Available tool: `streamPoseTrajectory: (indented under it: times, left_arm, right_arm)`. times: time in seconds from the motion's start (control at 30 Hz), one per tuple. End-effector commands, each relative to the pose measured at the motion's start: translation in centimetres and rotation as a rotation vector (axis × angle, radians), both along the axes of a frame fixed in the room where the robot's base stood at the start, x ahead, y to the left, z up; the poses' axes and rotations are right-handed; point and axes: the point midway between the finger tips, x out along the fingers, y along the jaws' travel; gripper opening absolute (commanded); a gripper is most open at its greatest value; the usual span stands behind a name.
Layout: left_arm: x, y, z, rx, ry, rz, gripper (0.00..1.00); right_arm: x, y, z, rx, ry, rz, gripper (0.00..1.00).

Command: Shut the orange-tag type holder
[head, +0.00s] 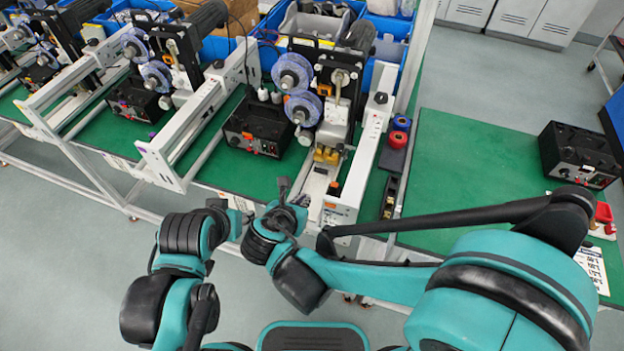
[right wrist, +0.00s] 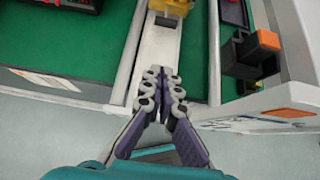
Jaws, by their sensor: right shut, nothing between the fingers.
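The coder with the orange tag (head: 330,206) is the one at the right end of the row. The tag also shows on its white end face in the right wrist view (right wrist: 288,113). A brass-coloured block (head: 327,155), which looks like the type holder, sits at the far end of the white rail. It also shows at the top of the right wrist view (right wrist: 172,6); I cannot tell how far out it stands. My right gripper (right wrist: 163,82) is shut and empty over the near end of the rail, apart from the block. My left gripper (head: 240,207) is barely distinguishable.
An orange block on a black part (right wrist: 268,40) stands right of the rail. A black control box (head: 257,127) is on the left. White side beams (head: 368,150) flank the rail. The green bench top (head: 470,165) on the right is largely clear.

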Motion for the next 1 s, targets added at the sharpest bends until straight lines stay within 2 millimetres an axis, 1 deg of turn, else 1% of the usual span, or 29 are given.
streamPoseTrajectory:
  times: [0.17,0.3,0.47,0.6,0.7,0.83,1.0]
  left_arm:
    - [0.0,0.0,-1.5,0.000,0.000,0.000,0.41]
    - [0.0,0.0,-2.7,0.000,0.000,0.000,0.41]
    - [0.0,0.0,-3.9,0.000,0.000,0.000,0.41]
    - [0.0,0.0,-4.1,0.000,0.000,0.000,0.41]
    - [0.0,0.0,-4.3,0.000,0.000,0.000,0.41]
    - [0.0,0.0,-4.4,0.000,0.000,0.000,0.41]
    - [0.0,0.0,-4.4,0.000,0.000,0.000,0.41]
  right_arm:
    - [2.3,-0.8,-2.3,0.001,0.001,-0.005,0.00]
    - [4.6,-1.6,-4.3,0.000,0.000,-0.005,0.00]
    - [7.0,-2.3,-6.4,0.001,0.000,-0.003,0.00]
    - [9.0,-3.0,-5.6,0.000,-0.001,-0.004,0.00]
    - [9.9,-3.3,-5.4,0.000,0.000,-0.002,0.00]
    - [10.5,-3.4,-5.2,0.001,0.000,-0.001,0.00]
    - [10.6,-3.4,-5.1,0.000,-0.001,0.000,0.00]
